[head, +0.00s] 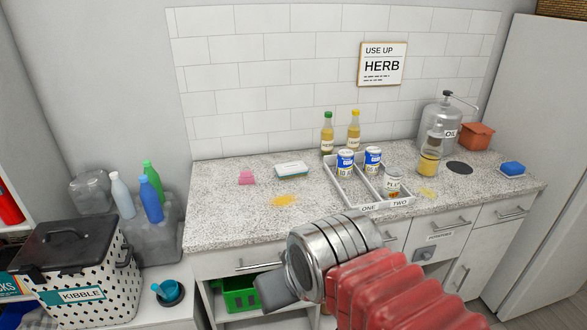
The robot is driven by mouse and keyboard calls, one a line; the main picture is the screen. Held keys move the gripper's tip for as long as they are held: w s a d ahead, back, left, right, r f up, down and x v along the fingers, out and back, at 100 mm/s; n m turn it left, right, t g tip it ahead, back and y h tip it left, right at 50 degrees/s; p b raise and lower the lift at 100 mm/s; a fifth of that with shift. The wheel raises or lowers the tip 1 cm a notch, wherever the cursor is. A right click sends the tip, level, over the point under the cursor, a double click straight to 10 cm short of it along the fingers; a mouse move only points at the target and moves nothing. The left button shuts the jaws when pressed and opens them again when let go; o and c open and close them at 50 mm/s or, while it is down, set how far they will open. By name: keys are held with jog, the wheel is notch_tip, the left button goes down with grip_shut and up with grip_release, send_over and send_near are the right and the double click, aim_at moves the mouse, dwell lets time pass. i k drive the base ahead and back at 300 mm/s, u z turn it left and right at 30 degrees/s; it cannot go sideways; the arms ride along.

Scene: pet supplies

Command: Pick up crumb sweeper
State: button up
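No item is clearly marked as the crumb sweeper. A flat white and teal item (291,170) lies on the speckled counter (225,210) near the wall in the head view; it may be the crumb sweeper, but I cannot tell for sure. A small pink item (246,177) sits to its left. A yellow patch (284,200), perhaps crumbs or a spill, is in front of it. My gripper (273,292) is low in front of the counter, apart from these items. Only a dark grey part of it shows past the metal wrist, so its opening is hidden.
A white two-part tray (372,207) marked ONE and TWO holds blue-labelled cans and a jar. Two bottles (327,136) stand behind it. Right are an OIL canister (437,118), orange box (477,136) and blue sponge (511,168). A KIBBLE bin (75,275) stands left. The counter's left end is clear.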

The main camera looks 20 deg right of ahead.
aim_at(292, 170)
jog(key=i, duration=0.9)
jog(key=u, duration=0.05)
